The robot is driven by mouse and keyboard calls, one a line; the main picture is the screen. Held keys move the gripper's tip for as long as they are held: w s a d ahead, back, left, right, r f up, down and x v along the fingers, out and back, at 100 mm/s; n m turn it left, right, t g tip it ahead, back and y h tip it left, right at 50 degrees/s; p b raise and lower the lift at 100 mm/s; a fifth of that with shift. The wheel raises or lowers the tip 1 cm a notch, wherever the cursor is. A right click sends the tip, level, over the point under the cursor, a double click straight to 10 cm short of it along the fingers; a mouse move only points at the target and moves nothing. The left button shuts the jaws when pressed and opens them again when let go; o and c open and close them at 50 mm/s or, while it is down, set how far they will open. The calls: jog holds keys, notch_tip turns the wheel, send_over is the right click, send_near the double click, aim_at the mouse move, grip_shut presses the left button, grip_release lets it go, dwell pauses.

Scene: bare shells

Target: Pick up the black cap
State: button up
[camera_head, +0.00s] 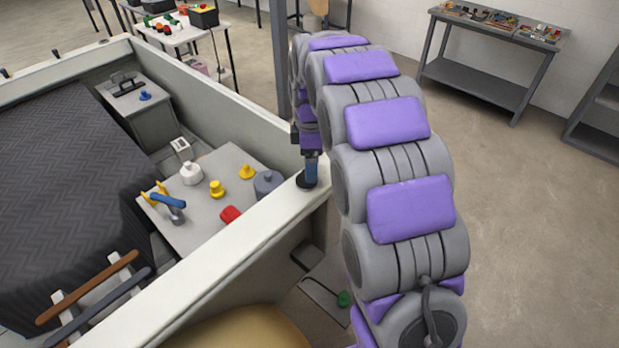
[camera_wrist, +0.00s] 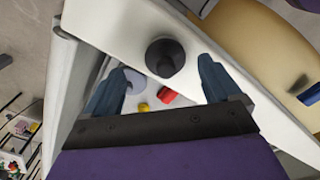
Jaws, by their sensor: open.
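The black cap (camera_head: 304,182) sits on top of the pale wall ledge, below and partly behind my gripper (camera_head: 311,168) in the head view. In the wrist view the black cap (camera_wrist: 165,57) is a dark round piece with a raised knob, on the white ledge. My gripper (camera_wrist: 163,78) is open, its two blue fingers spread to either side of the cap's line. The cap lies just beyond the fingertips, and I see no finger touching it. How much height separates them I cannot tell.
The pale ledge (camera_head: 240,252) runs diagonally beneath my arm. Inside it, a grey table (camera_head: 205,215) holds a white knob (camera_head: 191,173), yellow knobs (camera_head: 217,189), a red piece (camera_head: 231,214) and a grey round piece (camera_head: 267,183). Open floor (camera_head: 520,220) lies to the right.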

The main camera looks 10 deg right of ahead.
jog(key=f, duration=0.1)
jog(key=a+f, duration=0.1)
jog(key=f, duration=0.1)
jog(key=a+f, duration=0.1)
jog(key=shift+s+f, duration=0.15)
jog(key=shift+s, duration=0.05)
jog(key=shift+d, duration=0.5)
jog(key=shift+c, duration=0.7)
jog(key=shift+d, duration=0.2)
jog(key=c, duration=0.3)
jog(key=shift+a, duration=0.5)
jog(key=c, duration=0.7)
jog(key=shift+d, duration=0.1)
